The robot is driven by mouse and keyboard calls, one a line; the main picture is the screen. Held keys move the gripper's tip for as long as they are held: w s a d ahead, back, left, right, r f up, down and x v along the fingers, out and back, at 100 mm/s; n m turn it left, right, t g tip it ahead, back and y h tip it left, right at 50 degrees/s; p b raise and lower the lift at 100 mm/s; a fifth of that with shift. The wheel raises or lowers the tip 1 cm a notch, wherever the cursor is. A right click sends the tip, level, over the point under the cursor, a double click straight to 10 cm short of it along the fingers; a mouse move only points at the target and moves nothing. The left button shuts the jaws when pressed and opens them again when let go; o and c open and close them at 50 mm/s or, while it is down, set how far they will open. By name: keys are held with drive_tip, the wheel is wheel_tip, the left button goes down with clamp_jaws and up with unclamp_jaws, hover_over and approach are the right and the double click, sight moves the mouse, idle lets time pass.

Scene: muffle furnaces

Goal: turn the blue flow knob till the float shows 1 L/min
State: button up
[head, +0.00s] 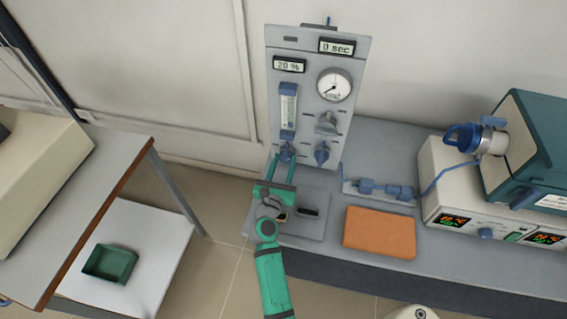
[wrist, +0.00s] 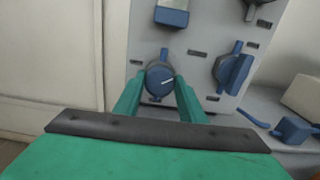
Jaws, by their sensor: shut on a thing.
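The blue flow knob (head: 286,153) sits low on the left of the grey upright panel (head: 350,118), under the flow tube (head: 289,108). The flow tube has a blue frame and a pale scale. The float and its reading are too small to make out.
A second blue knob (head: 322,153) is just right of the gripped one, with a grey knob (head: 327,122) and a round gauge (head: 334,85) above. Displays read 20 % (head: 289,65) and 0 sec (head: 337,46). An orange block (head: 380,232) lies on the bench.

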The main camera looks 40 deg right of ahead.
drive_tip(key=shift+n, duration=0.4)
drive_tip(key=o, duration=1)
drive_tip(key=shift+o, duration=0.2)
drive_tip(key=v, duration=1.1)
